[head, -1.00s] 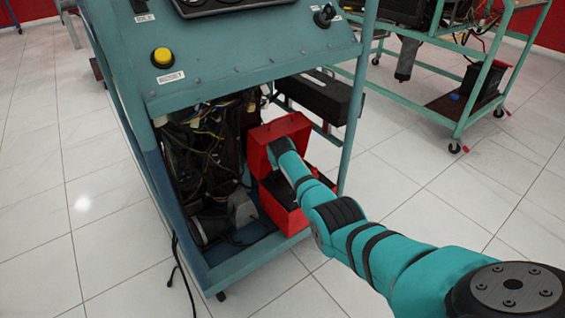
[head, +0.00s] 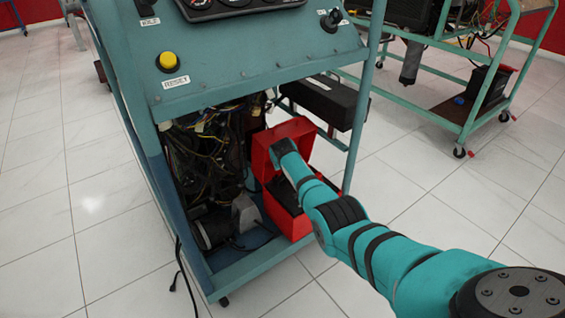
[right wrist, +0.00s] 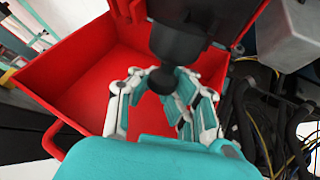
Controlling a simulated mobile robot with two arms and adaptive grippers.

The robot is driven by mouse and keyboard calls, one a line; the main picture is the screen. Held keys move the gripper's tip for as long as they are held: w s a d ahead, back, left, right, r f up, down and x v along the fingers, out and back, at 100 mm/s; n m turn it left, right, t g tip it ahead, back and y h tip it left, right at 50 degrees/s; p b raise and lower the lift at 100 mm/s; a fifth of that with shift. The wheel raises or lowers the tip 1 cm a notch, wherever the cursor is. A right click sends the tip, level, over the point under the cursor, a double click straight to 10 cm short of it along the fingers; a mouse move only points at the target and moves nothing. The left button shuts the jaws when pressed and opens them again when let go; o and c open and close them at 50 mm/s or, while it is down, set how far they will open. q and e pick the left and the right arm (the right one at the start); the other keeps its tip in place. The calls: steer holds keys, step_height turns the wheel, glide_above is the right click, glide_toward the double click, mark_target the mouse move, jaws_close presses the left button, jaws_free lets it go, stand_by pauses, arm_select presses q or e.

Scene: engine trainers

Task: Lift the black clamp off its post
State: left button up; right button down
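A red box with a raised lid (head: 300,130) stands in the lower bay of the engine trainer. My right arm reaches to it, and its gripper is hidden in the head view. In the right wrist view my right gripper (right wrist: 162,82) has its white and teal fingers around the lower end of a black piece (right wrist: 178,42). This may be the clamp, but I cannot make out its post. Whether the fingers press on it is unclear. Red walls (right wrist: 85,75) of the box lie behind. My left gripper is not in view.
The blue-green trainer frame (head: 152,170) and its panel (head: 235,60) enclose the bay. Tangled wires (head: 215,135) lie left of the red box, and a black box (head: 325,100) sits behind. A green cart (head: 440,110) stands at the back right. The tiled floor at left is clear.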

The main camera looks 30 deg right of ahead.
steer(key=shift+w+a+r, duration=0.4)
steer(key=shift+r, duration=0.05)
stand_by(0.3)
steer(key=c, duration=1.5)
jaws_free()
steer(key=shift+a+r, duration=0.15)
steer(key=o, duration=0.4)
steer(key=shift+s, duration=0.15)
steer(key=shift+c, duration=0.2)
steer(key=shift+s+d+f, duration=0.1)
steer(key=shift+d+f, duration=0.1)
steer(key=shift+f, duration=0.05)
steer(key=shift+s, duration=0.1)
steer(key=shift+s+r, duration=0.25)
steer(key=shift+r, duration=0.15)
steer(key=v, duration=1.1)
steer(key=shift+a, duration=0.2)
